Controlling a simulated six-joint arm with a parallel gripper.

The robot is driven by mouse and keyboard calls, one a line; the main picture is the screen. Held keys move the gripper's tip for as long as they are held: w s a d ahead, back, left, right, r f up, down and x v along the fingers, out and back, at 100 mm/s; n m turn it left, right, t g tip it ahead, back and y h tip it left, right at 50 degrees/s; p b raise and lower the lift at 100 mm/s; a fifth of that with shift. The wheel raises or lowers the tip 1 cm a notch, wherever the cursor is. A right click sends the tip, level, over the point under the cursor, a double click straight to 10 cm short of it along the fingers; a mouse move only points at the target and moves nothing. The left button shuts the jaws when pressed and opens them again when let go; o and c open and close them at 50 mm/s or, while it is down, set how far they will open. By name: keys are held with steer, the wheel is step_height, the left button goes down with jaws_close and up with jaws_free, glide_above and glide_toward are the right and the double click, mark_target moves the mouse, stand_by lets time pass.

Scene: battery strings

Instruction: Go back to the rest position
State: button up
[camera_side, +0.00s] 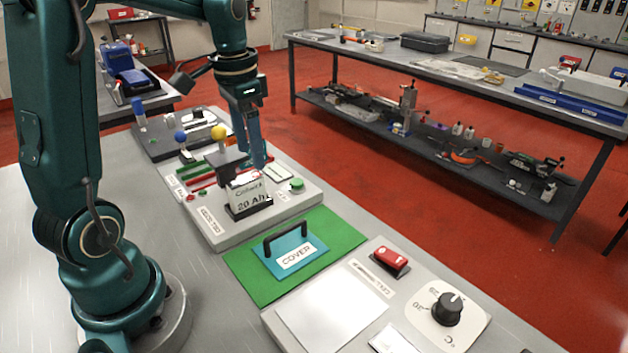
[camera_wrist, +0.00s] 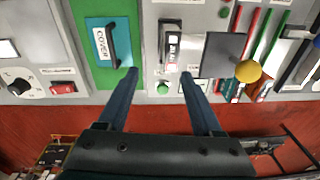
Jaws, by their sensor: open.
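My gripper (camera_side: 260,160) hangs above and just behind the white battery cell (camera_side: 248,194) marked 20 Ah in the side view. In the wrist view its two fingers (camera_wrist: 160,75) are spread wide with nothing between the tips. The cell also shows in the wrist view (camera_wrist: 171,48), beyond the fingertips. It stands upright in a dark holder on the grey cell station (camera_side: 215,232). In the side view the near finger overlaps the far one, so the gap is hidden there.
A teal cover (camera_side: 312,243) with a black handle lies on a green mat (camera_side: 347,235). A panel with a red switch (camera_side: 392,262) and a black dial (camera_side: 447,309) is at the front. Yellow (camera_side: 218,132) and blue knobs stand behind the cell. Red floor lies beyond the bench.

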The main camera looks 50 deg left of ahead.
steer(key=s+d+r+m+t, duration=0.2)
steer(key=s+d+r+t, duration=0.15)
steer(key=d, duration=0.55)
steer(key=s+d+f+n+t, duration=0.1)
steer(key=s+d+f+n, duration=0.1)
steer(key=s, duration=0.4)
steer(key=shift+s+d+f+n, duration=0.15)
steer(key=shift+d+n, duration=0.35)
steer(key=shift+d, duration=0.7)
